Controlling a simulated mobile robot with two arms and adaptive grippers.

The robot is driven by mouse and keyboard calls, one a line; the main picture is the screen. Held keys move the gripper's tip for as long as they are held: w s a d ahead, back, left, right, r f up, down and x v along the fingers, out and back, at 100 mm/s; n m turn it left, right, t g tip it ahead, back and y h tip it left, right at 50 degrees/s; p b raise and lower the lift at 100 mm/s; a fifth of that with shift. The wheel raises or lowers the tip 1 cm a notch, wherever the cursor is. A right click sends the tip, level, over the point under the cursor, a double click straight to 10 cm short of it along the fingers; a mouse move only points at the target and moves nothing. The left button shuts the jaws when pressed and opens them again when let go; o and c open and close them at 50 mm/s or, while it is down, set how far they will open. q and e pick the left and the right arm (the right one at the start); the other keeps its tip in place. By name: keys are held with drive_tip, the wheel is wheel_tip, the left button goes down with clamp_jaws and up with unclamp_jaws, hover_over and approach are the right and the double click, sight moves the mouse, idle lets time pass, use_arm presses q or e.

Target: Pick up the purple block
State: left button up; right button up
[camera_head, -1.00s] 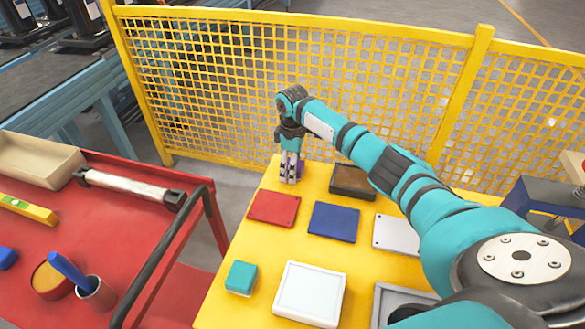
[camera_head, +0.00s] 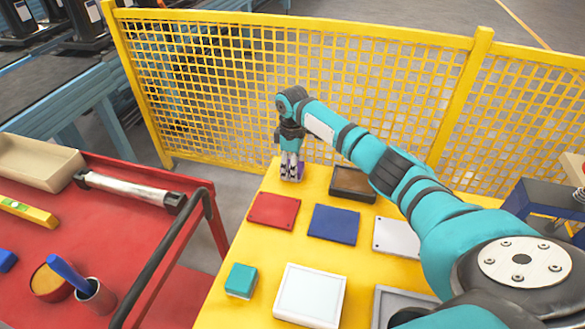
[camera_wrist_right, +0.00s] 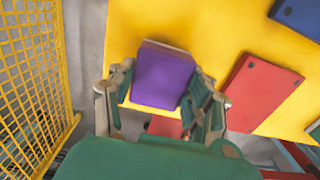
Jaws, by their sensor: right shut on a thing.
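The purple block (camera_wrist_right: 162,77) sits between the two fingers of my right gripper (camera_wrist_right: 165,100) in the right wrist view. My right gripper (camera_head: 291,174) points down at the far left corner of the yellow table (camera_head: 262,255) in the head view. It is shut on the block, and only a sliver of purple (camera_head: 300,170) shows beside the fingers there. I cannot tell whether the block touches the table. My left gripper is not in view.
A red plate (camera_head: 273,210), a blue plate (camera_head: 333,223) and a brown tray (camera_head: 353,184) lie near the gripper. A teal block (camera_head: 241,280) and a white box (camera_head: 310,294) are nearer. A yellow mesh fence (camera_head: 300,80) stands behind the table. A red cart (camera_head: 110,225) is left.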

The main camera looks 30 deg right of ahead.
drive_tip(key=shift+r, duration=0.5)
wheel_tip(320, 180, up, 2)
drive_tip(key=shift+s+a+r, duration=0.1)
drive_tip(key=shift+a, duration=0.05)
drive_tip(key=s+a, duration=0.3)
drive_tip(key=a, duration=0.1)
drive_tip(key=s+a+r, duration=0.1)
drive_tip(key=s+a, duration=0.2)
drive_tip(key=a, duration=0.1)
drive_tip(key=s+a, duration=0.4)
drive_tip(key=shift+r, duration=0.2)
drive_tip(key=o, duration=0.6)
drive_tip(key=shift+c, duration=0.2)
drive_tip(key=c, duration=0.4)
